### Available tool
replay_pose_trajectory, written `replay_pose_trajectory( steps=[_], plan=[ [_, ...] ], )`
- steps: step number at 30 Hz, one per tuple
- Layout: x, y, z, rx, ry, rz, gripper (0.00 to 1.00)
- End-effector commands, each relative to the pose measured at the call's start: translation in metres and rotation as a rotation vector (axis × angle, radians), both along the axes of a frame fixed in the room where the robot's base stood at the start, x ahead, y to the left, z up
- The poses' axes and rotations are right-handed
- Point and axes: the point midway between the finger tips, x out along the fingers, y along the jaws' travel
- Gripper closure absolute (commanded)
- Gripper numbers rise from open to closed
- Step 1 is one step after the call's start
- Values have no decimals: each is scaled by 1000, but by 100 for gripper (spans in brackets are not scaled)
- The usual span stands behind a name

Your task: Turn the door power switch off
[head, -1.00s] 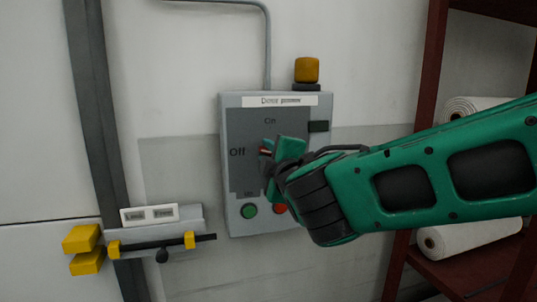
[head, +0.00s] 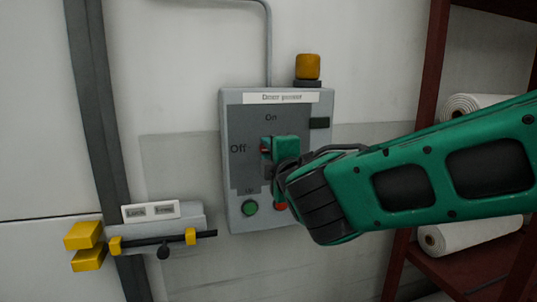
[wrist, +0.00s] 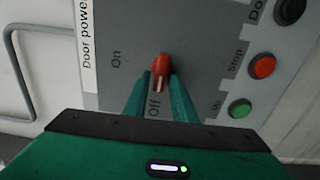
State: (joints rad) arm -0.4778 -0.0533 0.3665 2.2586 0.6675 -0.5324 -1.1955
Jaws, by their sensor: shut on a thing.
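The door power switch is a red handle (wrist: 161,68) on a grey panel (head: 237,115) labelled "Door power". "On" is printed above it and "Off" to its left in the head view. In the wrist view the handle's pale-marked end points toward the "Off" label (wrist: 155,106). In the head view only a small red part of the handle (head: 264,149) shows at the left of my fingers. My gripper (head: 275,148) is at the panel, its green fingers shut on the handle, one on each side in the wrist view (wrist: 160,82).
A green button (head: 250,208) and a partly hidden red button (head: 281,206) sit below the switch. A yellow lamp (head: 307,67) tops the box. A yellow-and-black latch (head: 160,240) is at lower left. A dark red shelf (head: 422,90) with white rolls (head: 470,240) stands right.

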Motion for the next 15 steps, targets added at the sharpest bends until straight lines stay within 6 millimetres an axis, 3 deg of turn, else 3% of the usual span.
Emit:
replay_pose_trajectory(
  steps=[1,2,15],
  plan=[
    [1,-4,-6,-8,12,-8,74],
    [1,-4,-6,-8,12,-8,67],
    [-3,-2,-2,-2,4,-2,67]
  ],
)
